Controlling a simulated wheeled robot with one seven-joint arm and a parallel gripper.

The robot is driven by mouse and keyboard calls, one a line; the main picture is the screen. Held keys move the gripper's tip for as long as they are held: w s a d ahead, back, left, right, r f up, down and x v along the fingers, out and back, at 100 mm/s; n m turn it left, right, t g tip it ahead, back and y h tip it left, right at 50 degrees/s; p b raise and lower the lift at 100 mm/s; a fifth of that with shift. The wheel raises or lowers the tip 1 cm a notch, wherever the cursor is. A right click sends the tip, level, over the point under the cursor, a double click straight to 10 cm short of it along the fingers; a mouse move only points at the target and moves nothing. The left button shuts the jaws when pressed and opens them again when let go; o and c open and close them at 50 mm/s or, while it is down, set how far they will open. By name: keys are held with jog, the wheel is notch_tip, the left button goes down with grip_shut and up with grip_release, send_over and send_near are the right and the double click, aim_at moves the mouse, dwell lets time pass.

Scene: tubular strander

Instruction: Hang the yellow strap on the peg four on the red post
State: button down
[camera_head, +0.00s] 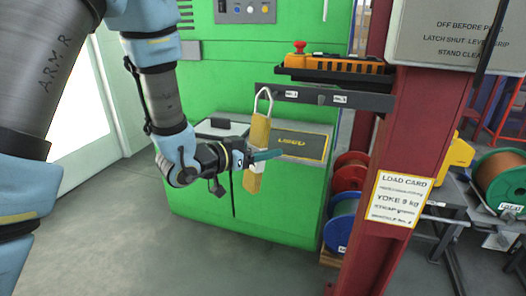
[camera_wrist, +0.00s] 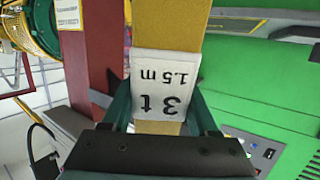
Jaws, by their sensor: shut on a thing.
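The yellow strap (camera_head: 260,131) hangs upright in my gripper (camera_head: 262,157), with a pale metal loop at its top. The loop overlaps the left end of the dark rail (camera_head: 322,96) in the head view; whether it touches or sits on a peg I cannot tell. The rail reaches left from the red post (camera_head: 397,130) and bears small white labels, too small to read surely; I cannot pick out peg four. In the wrist view the teal fingers are shut on the yellow strap (camera_wrist: 172,28) around its white tag (camera_wrist: 165,80), marked 3 t, 1.5 m.
A tray with an orange device and red button (camera_head: 318,62) sits above the rail. A green cabinet (camera_head: 195,190) stands close behind the gripper. A load card (camera_head: 398,198) is on the post. Cable reels (camera_head: 342,222) stand behind it. Open floor lies at front left.

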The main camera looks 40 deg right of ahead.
jog(key=shift+w+d+f+b, duration=0.2)
jog(key=shift+w+d+f, duration=0.2)
jog(key=shift+d, duration=0.3)
jog(key=shift+w+d+f+b, duration=0.2)
jog(key=shift+w+d+f, duration=0.15)
jog(key=shift+d, duration=0.3)
jog(key=shift+w+d+f+b, duration=0.25)
jog(key=shift+w+d, duration=0.2)
jog(key=shift+d, duration=0.25)
jog(key=shift+f, duration=0.1)
jog(key=shift+c, duration=0.4)
grip_release()
